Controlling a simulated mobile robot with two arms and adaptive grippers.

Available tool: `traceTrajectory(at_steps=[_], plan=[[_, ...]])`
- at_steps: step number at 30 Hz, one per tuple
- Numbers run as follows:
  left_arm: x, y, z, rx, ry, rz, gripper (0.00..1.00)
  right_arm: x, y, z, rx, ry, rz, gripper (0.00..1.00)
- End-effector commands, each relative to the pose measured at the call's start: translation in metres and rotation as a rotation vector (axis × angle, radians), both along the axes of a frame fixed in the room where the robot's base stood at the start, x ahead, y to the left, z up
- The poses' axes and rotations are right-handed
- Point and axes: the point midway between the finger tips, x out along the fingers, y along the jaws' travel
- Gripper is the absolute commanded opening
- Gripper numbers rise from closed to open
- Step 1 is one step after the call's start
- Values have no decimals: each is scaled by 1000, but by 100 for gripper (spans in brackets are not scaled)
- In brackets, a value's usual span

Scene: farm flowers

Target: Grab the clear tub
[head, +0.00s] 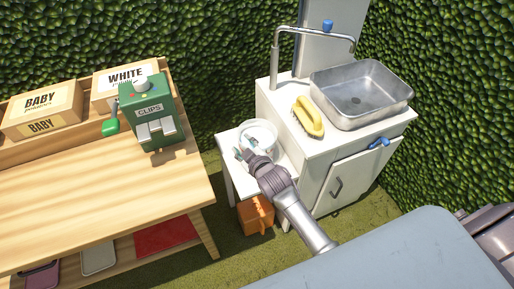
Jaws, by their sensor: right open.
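The clear tub (263,127) is a round, see-through vessel on a small white side table (228,140) beside the sink cabinet. My right gripper (243,153) is at the tub's near left side, with its fingers apart. The gripper and wrist cover part of the tub's near side. I cannot tell whether a finger touches the wall or lies inside the rim. My left gripper is not in view.
A white sink cabinet (345,150) with a metal basin (375,88) and a yellow brush (309,116) stands right of the tub. A wooden bench (110,205) with a green clips machine (148,118) is at left. An orange box (254,215) sits below the side table.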

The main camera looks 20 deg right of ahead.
Motion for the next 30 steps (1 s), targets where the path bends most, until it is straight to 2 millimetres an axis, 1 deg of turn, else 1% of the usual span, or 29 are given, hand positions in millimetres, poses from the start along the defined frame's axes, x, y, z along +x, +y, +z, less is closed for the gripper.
traceTrajectory(at_steps=[1, 4, 7, 12, 13, 14, 21, 30], plan=[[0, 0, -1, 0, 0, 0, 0, 8, 1, -3, 0, -1, 0, 47], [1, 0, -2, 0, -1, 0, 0, 17, 1, -6, 0, 0, 0, 47], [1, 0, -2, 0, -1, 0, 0, 20, 2, -7, -1, 0, 0, 47], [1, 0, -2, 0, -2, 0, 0, 20, 2, -7, 0, 0, 0, 47], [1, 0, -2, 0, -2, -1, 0, 20, 2, -7, 0, 0, 0, 45], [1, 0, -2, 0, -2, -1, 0, 20, 2, -7, 0, 0, 0, 40], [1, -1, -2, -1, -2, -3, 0, 20, 2, -7, 0, 0, 0, 0], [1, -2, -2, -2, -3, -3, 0, 19, 2, -7, -2, 0, 1, 0]])
